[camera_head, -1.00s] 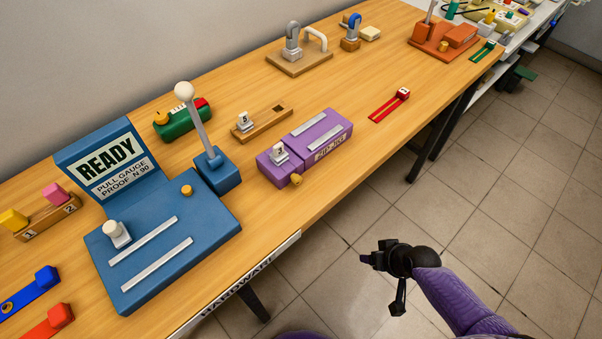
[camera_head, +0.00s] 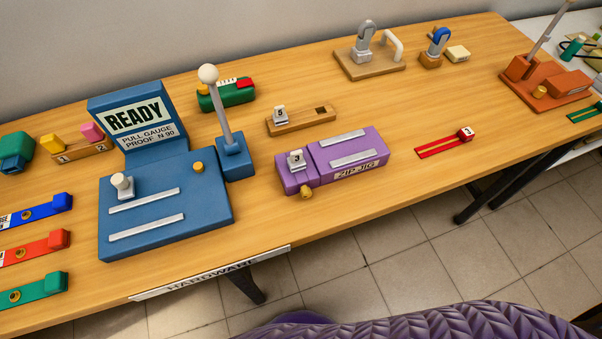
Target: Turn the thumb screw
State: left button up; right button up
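A purple jig (camera_head: 346,160) labelled "ZIP JIG" lies on the wooden bench, with two pale rails on top and a grey block (camera_head: 296,161) marked 3 at its left end. A small brass knob (camera_head: 306,193) sticks out of its front face near the left; it may be the thumb screw. Other brass knobs show on the blue pull gauge (camera_head: 197,167) and on the orange fixture (camera_head: 539,92), so I cannot tell for certain which is meant. Neither of my grippers is in view. Purple padding of my own body fills the bottom right.
The blue pull gauge (camera_head: 165,235) with a "READY" sign and upright lever stands left of the jig. A wooden block (camera_head: 301,120) lies behind the jig, a red strip (camera_head: 436,147) to its right.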

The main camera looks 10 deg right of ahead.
aim_at(306, 191)
jog(key=l+u, duration=0.9)
jog(key=k+l+u, duration=0.15)
jog(key=l+u, duration=0.15)
jog(key=u, duration=0.15)
jog(key=k+l+u, duration=0.15)
jog(key=l+u, duration=0.3)
jog(key=k+l+u, duration=0.2)
jog(key=u, duration=0.25)
jog(key=k+l+u, duration=0.2)
jog(key=u, duration=0.3)
jog(key=k, duration=0.05)
